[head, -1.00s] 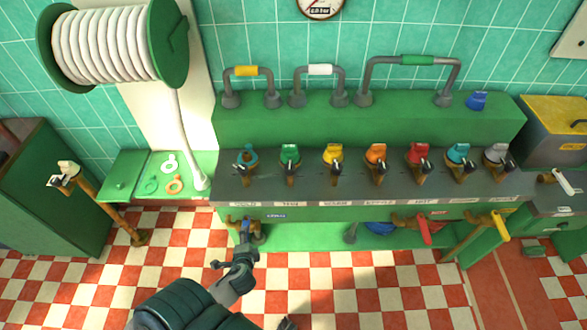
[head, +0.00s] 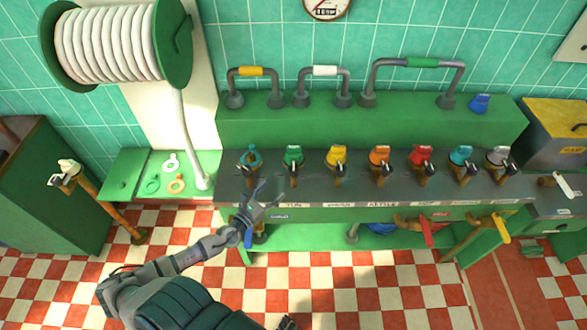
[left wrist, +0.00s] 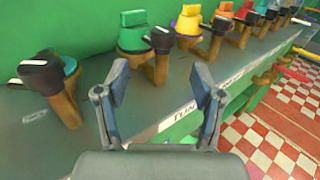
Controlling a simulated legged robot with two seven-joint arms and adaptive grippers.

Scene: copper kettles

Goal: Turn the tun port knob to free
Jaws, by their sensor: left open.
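A row of ports with coloured caps and black knobs stands along the grey bench top. The green-capped port (head: 293,156) is second from the left, behind a front-edge label that seems to read "TUN" (left wrist: 176,117). Its black knob (left wrist: 161,39) carries a pale pointer mark; I cannot read its setting. My left gripper (head: 268,193) is open and empty over the bench's front edge, in front of and between the teal-capped and green-capped ports. In the left wrist view its fingers (left wrist: 160,84) are apart, short of the green port's knob and touching nothing.
The teal-capped port (head: 250,158) is close on the left, the yellow-capped port (head: 336,157) on the right. Pipe handles (head: 323,72) rise from the green ledge behind. A red lever (head: 427,232) and a yellow lever (head: 501,227) stick out below the bench front.

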